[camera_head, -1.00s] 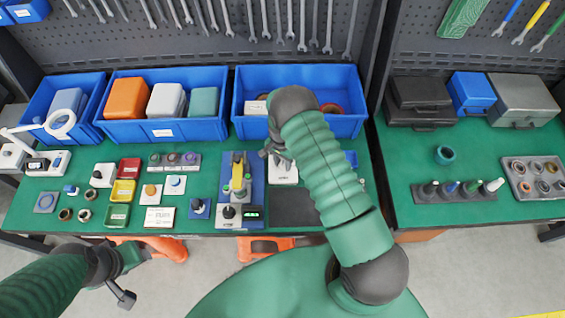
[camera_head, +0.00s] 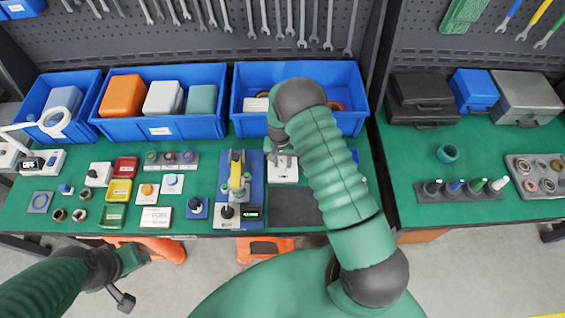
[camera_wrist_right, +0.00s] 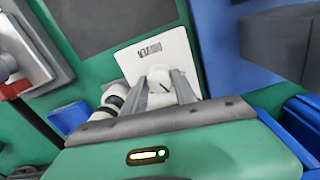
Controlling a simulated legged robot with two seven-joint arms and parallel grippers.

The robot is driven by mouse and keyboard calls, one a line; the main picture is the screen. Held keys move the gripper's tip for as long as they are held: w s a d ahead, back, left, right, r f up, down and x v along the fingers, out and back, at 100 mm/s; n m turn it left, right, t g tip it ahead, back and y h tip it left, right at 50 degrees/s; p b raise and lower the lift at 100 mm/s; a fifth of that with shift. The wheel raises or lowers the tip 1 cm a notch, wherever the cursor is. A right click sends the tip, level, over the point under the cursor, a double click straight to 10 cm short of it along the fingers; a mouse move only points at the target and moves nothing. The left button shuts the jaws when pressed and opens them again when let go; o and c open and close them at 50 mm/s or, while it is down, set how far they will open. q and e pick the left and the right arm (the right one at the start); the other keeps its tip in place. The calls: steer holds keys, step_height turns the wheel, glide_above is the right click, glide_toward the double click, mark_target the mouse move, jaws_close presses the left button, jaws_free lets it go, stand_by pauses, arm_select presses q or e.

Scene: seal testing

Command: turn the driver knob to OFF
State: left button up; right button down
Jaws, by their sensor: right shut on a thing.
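The driver unit is a white box on the green bench, partly hidden by my right arm in the head view (camera_head: 284,175). In the right wrist view its white top (camera_wrist_right: 150,52) bears the word DRIVER, seen upside down. The round white knob (camera_wrist_right: 158,76) with a dark pointer line sits between the fingers of my right gripper (camera_wrist_right: 165,92). The fingers are shut on it. In the head view my right gripper (camera_head: 281,153) is over the unit. My left gripper (camera_head: 128,280) is low at the left, away from the bench; its jaw opening is unclear.
A blue-based test fixture (camera_head: 240,190) stands just left of the driver unit. A dark mat (camera_head: 294,207) lies in front of it. Blue bins (camera_head: 238,125) line the back. Small parts and coloured trays fill the bench's left side.

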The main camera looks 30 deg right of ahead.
steer(key=shift+s+n+b, duration=0.1)
steer(key=shift+n+b, duration=0.35)
steer(key=shift+n, duration=0.75)
steer(key=c, duration=1.3)
jaws_free()
steer(key=o, duration=0.3)
steer(key=shift+s, duration=0.1)
steer(key=shift+a, duration=0.1)
